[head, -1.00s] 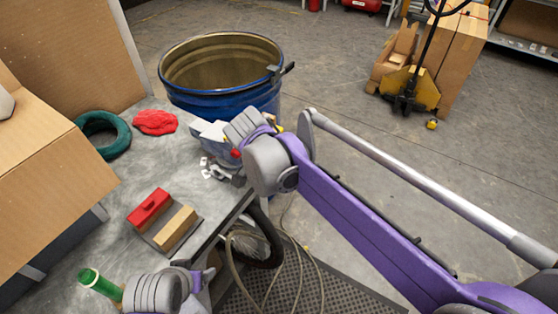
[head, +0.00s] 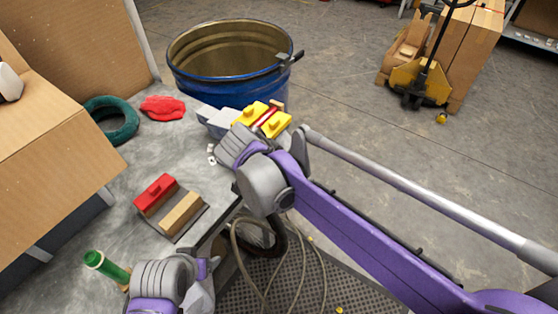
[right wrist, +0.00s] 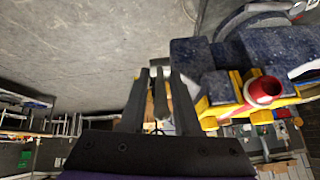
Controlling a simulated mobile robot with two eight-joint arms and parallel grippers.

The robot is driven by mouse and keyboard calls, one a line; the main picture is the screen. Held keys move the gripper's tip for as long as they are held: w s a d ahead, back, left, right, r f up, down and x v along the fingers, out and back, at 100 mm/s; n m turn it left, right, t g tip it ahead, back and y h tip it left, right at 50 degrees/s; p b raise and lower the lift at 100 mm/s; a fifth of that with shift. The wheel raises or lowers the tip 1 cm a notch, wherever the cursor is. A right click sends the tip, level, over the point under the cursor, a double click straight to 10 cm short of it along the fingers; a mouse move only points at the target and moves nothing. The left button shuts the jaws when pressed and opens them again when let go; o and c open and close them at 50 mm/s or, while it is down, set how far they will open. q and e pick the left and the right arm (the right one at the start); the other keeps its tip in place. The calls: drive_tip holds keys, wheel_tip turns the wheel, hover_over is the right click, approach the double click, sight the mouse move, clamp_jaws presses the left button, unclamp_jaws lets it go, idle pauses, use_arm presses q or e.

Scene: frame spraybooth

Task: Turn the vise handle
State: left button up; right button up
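The vise is at the bench's far right corner. In the head view its grey-blue body (head: 213,121) and yellow jaws (head: 262,118) show, with a red piece between the jaws. In the right wrist view its dark blue body (right wrist: 190,58) and the red piece (right wrist: 264,91) are at the right. My right gripper (right wrist: 160,78) is open in front of the vise. A small pale part, possibly of the vise handle (right wrist: 158,71), shows between its fingertips; contact is unclear. My left gripper (head: 185,285) is low over the bench's front, fingers hidden.
A blue drum (head: 228,85) stands behind. Hoses (head: 285,250) hang at the right edge.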

drive_tip(key=shift+o, duration=0.6)
drive_tip(key=v, duration=1.1)
drive_tip(key=shift+p, duration=0.3)
